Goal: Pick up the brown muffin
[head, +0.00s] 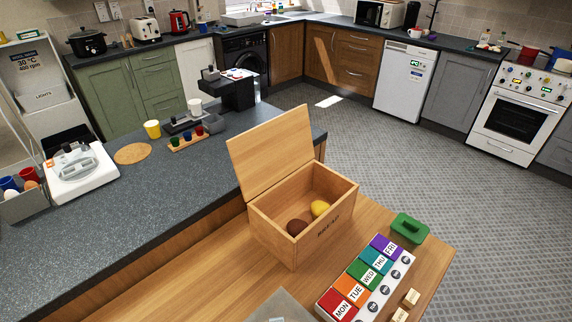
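A brown rounded item (297,227), which looks like the brown muffin, lies inside an open wooden bread box (272,232) on the wooden table. It rests near the left front inner corner, and the front wall hides its lower part. A yellow rounded item (319,208) lies close to its right in the same box. The box's lid (271,150) stands raised at the back left. My gripper is not seen in the head view.
A weekly pill organiser (364,283) with coloured lids lies right of the box, beside a green container (409,228) and small wooden blocks (411,298). A grey shape (281,307) shows at the bottom edge. The grey worktop (150,215) borders the table at left.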

